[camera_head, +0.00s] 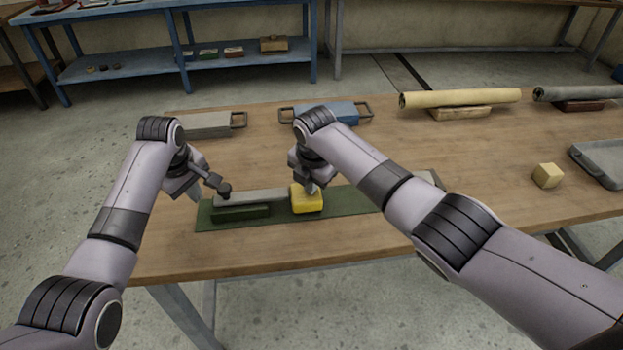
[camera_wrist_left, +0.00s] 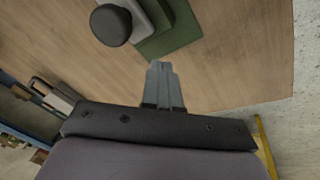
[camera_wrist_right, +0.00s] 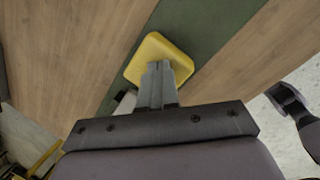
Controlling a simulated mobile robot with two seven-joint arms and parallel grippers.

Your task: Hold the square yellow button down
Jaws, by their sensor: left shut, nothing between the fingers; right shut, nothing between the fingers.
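The square yellow button (camera_head: 307,203) sits on a long dark green base (camera_head: 345,203) on the table. My right gripper (camera_head: 312,189) is shut and empty, pointing down with its fingertips at the button's top. In the right wrist view the closed fingertips (camera_wrist_right: 157,67) overlap the yellow button (camera_wrist_right: 150,49); I cannot tell how far it is pressed. My left gripper (camera_head: 195,195) is shut and empty, beside the base's left end. The left wrist view shows its closed fingertips (camera_wrist_left: 161,68) apart from a round black knob (camera_wrist_left: 111,25).
A grey bar (camera_head: 255,196) with the black knob (camera_head: 224,188) at its left lies along the base. Behind are a grey block (camera_head: 207,124), a blue block (camera_head: 335,111) and a cream roll (camera_head: 460,97). A yellow cube (camera_head: 547,175) and grey tray (camera_head: 600,165) are right.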

